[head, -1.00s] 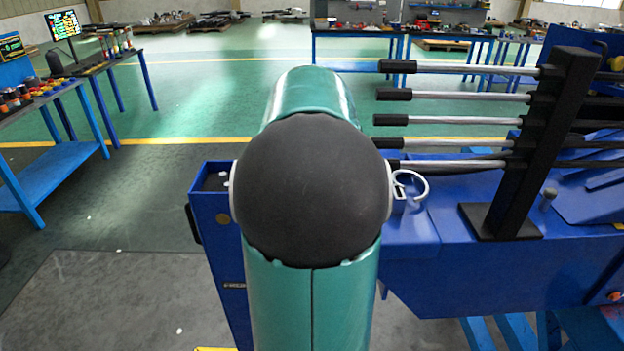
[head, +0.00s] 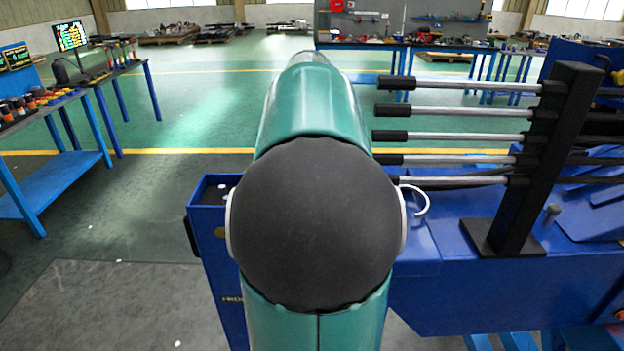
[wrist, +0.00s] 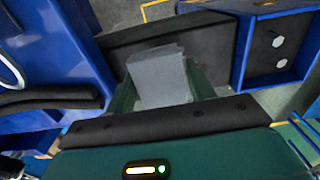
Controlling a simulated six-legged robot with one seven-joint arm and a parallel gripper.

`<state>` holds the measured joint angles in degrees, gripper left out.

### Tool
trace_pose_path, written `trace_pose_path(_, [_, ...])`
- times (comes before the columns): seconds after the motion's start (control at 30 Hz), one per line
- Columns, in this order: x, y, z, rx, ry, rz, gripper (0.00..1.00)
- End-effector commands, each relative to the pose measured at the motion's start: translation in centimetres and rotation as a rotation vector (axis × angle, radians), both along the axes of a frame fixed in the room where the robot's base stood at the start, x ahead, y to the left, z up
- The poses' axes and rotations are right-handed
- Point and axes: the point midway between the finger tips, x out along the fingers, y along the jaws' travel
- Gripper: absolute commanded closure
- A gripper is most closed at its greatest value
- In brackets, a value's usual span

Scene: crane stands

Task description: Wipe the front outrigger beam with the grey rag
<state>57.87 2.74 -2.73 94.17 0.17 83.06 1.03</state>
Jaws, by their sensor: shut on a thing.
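My gripper (wrist: 162,92) shows in the wrist view with its green fingers shut on the grey rag (wrist: 160,72). The rag is a pale grey folded pad that sticks out beyond the fingers. It lies in front of a dark, flat surface between blue parts; whether it touches cannot be told. A blue beam-like structure (head: 470,290) crosses the right of the head view, and a blue end box (head: 222,250) stands left of my arm. I cannot tell which part is the front outrigger beam. My arm hides the gripper and rag in the head view.
A row of black-tipped levers (head: 455,137) on a black post (head: 545,160) stands close right of my arm. A white curved hook (head: 418,200) is beside the arm. Blue workbenches (head: 50,185) stand at the left. Open green floor (head: 190,110) lies beyond.

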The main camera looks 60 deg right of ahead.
Motion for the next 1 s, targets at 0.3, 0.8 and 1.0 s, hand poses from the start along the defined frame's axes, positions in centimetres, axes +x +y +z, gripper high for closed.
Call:
trace_pose_path(0.3, [0.0, 1.0, 2.0, 0.0, 0.0, 0.003, 0.71])
trace_pose_path(0.8, [0.0, 1.2, 2.0, 0.0, 0.0, 0.003, 0.71])
trace_pose_path(1.0, [0.1, 0.9, 3.7, -0.002, -0.002, 0.003, 0.71])
